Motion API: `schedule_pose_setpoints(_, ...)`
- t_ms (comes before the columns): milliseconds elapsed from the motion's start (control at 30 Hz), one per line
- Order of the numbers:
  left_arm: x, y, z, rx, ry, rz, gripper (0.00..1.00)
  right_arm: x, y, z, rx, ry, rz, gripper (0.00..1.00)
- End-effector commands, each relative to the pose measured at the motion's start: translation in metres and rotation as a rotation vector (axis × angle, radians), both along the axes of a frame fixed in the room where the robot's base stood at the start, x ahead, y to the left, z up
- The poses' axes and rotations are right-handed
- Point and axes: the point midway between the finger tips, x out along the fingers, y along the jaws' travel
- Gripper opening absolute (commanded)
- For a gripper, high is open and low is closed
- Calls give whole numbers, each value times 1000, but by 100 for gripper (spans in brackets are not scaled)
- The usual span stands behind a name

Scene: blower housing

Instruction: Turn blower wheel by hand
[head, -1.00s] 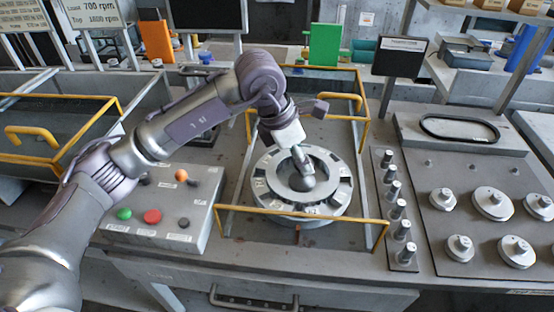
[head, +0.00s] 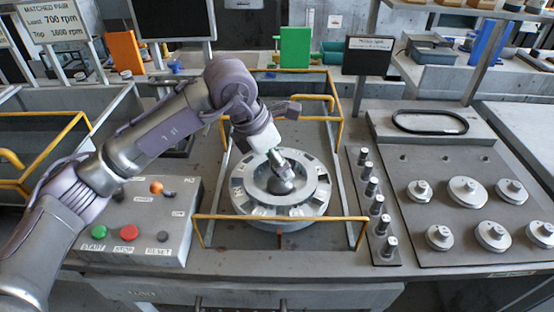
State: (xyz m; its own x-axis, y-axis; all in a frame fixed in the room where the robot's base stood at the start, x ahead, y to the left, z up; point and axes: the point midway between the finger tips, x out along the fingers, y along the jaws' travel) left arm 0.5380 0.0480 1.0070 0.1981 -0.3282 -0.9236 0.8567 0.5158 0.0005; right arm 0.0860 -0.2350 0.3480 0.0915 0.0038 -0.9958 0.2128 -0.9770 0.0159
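The blower wheel (head: 301,210) is a grey ring with dark slots and small labels around its rim. It lies flat inside a yellow-railed guard (head: 345,219) on the grey bench. At its middle is a dark rounded hub (head: 281,186). My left gripper (head: 277,160) points down over the wheel, close to the hub. The fingers are small and partly overlap the hub, so I cannot tell whether they touch it or how far apart they are. My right gripper is out of view.
A control box (head: 143,222) with green, red and dark buttons and an orange knob stands left of the guard. Right of it are a row of upright pins (head: 376,205) and a plate with several round weights (head: 467,192). A black belt (head: 430,122) lies behind them.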

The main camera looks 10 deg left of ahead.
Motion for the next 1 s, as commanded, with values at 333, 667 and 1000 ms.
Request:
schedule_pose_setpoints(333, -2, 5, 16, 0, -4, 0, 67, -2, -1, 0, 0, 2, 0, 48)
schedule_pose_setpoints(667, -16, 28, 79, -1, -4, 1, 67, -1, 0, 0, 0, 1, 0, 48)
schedule_pose_setpoints(1000, -23, 39, 110, 0, 0, 0, 67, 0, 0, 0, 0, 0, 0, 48)
